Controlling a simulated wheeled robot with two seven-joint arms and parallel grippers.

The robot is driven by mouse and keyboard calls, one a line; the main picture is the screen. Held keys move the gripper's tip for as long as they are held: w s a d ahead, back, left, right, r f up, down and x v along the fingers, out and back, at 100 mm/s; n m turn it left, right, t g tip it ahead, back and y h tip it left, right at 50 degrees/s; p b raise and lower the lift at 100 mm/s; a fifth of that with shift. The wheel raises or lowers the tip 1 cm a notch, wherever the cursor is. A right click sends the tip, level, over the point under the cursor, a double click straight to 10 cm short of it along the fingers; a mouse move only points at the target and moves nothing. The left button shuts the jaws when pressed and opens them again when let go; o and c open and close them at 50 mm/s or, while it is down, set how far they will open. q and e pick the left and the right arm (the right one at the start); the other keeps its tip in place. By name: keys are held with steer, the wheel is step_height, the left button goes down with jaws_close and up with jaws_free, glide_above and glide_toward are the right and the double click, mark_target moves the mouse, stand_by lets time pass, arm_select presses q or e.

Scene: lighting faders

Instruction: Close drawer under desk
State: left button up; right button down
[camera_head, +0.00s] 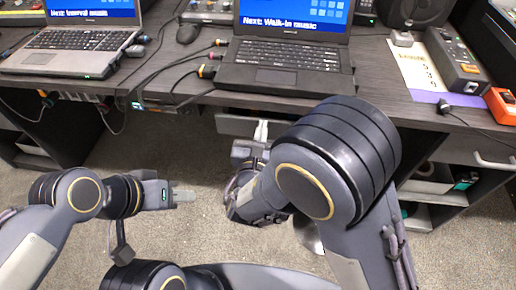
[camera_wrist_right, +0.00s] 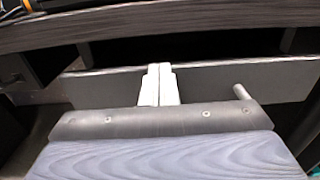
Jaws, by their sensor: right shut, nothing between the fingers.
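The drawer (camera_head: 234,125) is under the middle of the desk (camera_head: 190,92); its grey front shows below the desk edge in the head view. In the right wrist view the drawer front (camera_wrist_right: 100,88) spans the picture, with a dark gap between its top edge and the desk.
Another drawer unit with a handle (camera_head: 494,161) and open shelves is at the right. Carpet (camera_head: 190,235) below is clear.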

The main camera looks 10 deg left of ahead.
steer(key=w, duration=0.4)
steer(key=shift+w, duration=0.4)
steer(key=shift+w+r, duration=0.1)
steer(key=shift+w, duration=0.2)
steer(key=shift+d+r, duration=0.1)
